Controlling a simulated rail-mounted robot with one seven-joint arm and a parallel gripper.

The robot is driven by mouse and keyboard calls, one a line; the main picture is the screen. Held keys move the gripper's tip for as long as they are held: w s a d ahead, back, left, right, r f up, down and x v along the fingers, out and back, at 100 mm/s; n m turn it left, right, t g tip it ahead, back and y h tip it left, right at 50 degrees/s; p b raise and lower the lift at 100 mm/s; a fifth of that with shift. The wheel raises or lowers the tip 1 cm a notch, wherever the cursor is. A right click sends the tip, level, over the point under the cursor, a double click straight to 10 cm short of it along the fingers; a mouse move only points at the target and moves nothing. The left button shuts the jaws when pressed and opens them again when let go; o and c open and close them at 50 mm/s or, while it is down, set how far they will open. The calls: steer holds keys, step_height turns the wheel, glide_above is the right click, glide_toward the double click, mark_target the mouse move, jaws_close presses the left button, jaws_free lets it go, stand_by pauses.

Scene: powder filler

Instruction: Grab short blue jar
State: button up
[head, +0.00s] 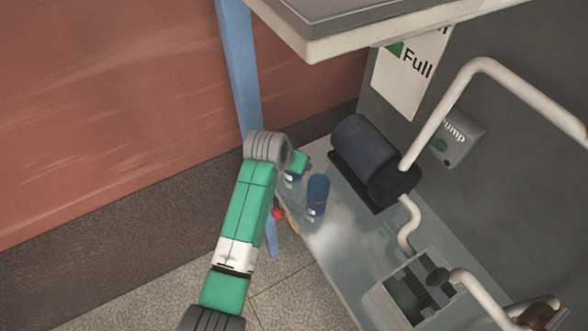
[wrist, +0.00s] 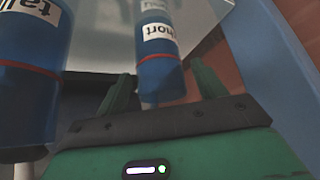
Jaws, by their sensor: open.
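The short blue jar (wrist: 158,65), with a white label ending in "hort", shows in the wrist view between the two green fingers of my gripper (wrist: 163,74). The fingers are open, with a gap visible beside the jar; I cannot tell how deep it sits between them. In the head view the short jar (head: 292,178) is mostly hidden by my arm and gripper (head: 300,162). A taller blue jar (head: 318,190) stands to its right on the metal shelf; in the wrist view this jar (wrist: 30,85), labelled "tall", is close on the left.
The metal shelf (head: 345,255) carries a dark cylindrical motor (head: 370,160) with pipes behind the jars. A blue post (head: 240,70) stands behind my arm. A grey box labelled Pump (head: 458,140) is on the wall. A small red object (head: 277,213) is at the shelf edge.

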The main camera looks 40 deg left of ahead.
steer(key=shift+w+a+f, duration=0.15)
steer(key=shift+w+f, duration=0.15)
steer(key=shift+f, duration=0.2)
steer(key=shift+c, duration=0.2)
steer(key=c, duration=1)
steer(key=shift+c, duration=0.2)
steer(key=shift+r, duration=0.55)
steer(key=s+r+p, duration=0.4)
steer(key=s, duration=1.2)
steer(key=shift+d, duration=0.35)
